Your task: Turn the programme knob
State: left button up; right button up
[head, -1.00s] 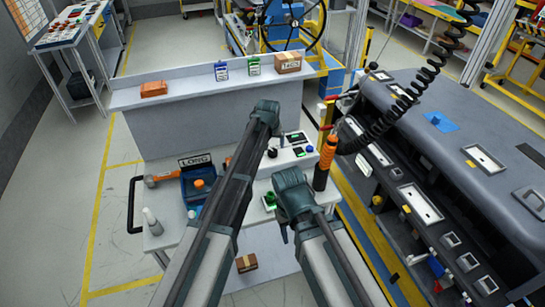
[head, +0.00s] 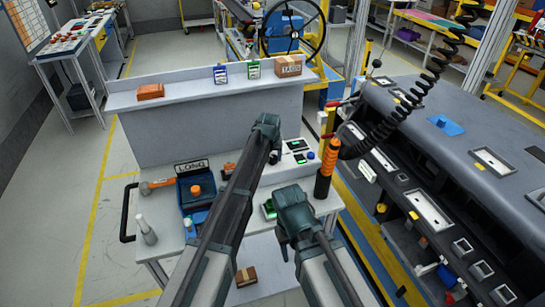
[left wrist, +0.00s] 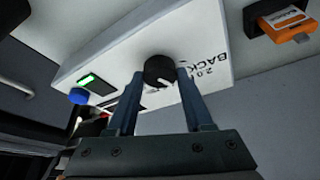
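The programme knob, a round black knob (left wrist: 158,70) with a white mark, sits on a white panel (left wrist: 120,55). In the left wrist view it lies between the two fingertips of my left gripper (left wrist: 159,78). The right finger is close against its side, and a small gap shows at the left finger; contact cannot be told. In the head view my left gripper (head: 273,140) is over the panel (head: 294,152), largely hidden by its own arm. My right gripper (head: 288,228) hangs over the front of the workbench, its fingers mostly hidden.
A green display (left wrist: 87,79) and a blue button (left wrist: 77,96) are near the knob. An orange-handled tool (head: 326,170) stands at the bench's right. The grey dashboard module (head: 440,160) fills the right side.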

pick_arm(q)
grip_shut()
jog(key=shift+m, duration=0.3)
jog(key=m+h, duration=0.1)
jog(key=m, duration=0.2)
jog(key=shift+w+a, duration=0.1)
jog(key=shift+a, duration=0.05)
jog(key=shift+m+g+h, duration=0.6)
jog(key=shift+m+h, duration=0.2)
jog(key=shift+m, duration=1.2)
jog(key=o, duration=0.8)
grip_release()
jog(key=shift+c, duration=0.2)
